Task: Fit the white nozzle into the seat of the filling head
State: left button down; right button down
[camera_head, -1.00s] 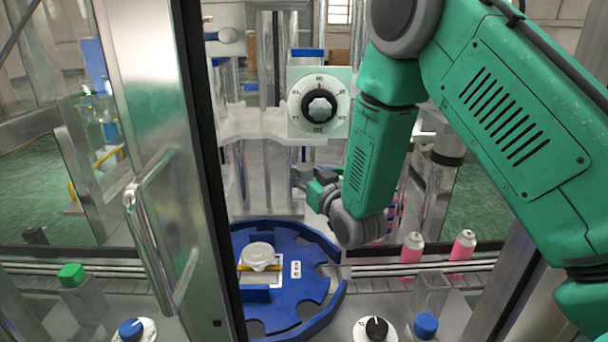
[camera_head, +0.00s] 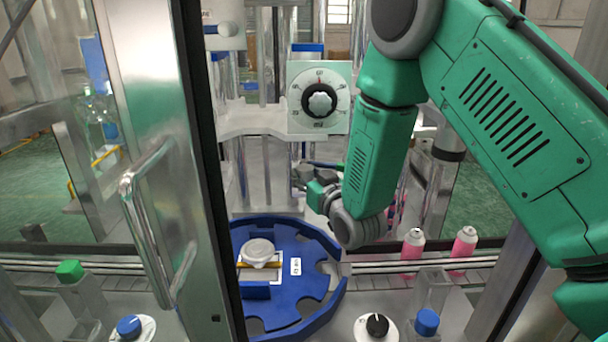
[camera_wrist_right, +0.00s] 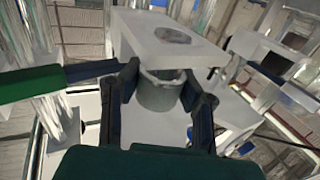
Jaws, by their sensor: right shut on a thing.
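In the right wrist view the white nozzle (camera_wrist_right: 158,94), a short pale grey-white cylinder, is upright between the two dark fingers of my right gripper (camera_wrist_right: 160,108). The gripper is shut on it. Just above it is a pale block (camera_wrist_right: 150,37) with a round opening, which looks like the filling head's seat. The nozzle's top is close under the block's edge; I cannot tell whether they touch. In the head view my right gripper (camera_head: 308,186) is below the dial box, and the nozzle is not clearly visible there. My left gripper is not in view.
A dial (camera_head: 319,101) sits above the gripper. Below is a blue rotary table (camera_head: 318,285) carrying a pale round part (camera_head: 258,252). Two pink cans (camera_head: 463,245) stand at right by the conveyor. A metal-framed door (camera_head: 150,130) with a handle stands at left.

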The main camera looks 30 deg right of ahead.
jog(key=shift+f+b, duration=0.8)
jog(key=shift+f, duration=0.2)
jog(key=c, duration=1.1)
grip_release()
jog(key=shift+r, duration=0.1)
jog(key=shift+s, duration=0.1)
jog(key=shift+s, duration=0.4)
jog(key=s+a, duration=0.1)
jog(key=s, duration=1)
jog(key=shift+a, duration=0.25)
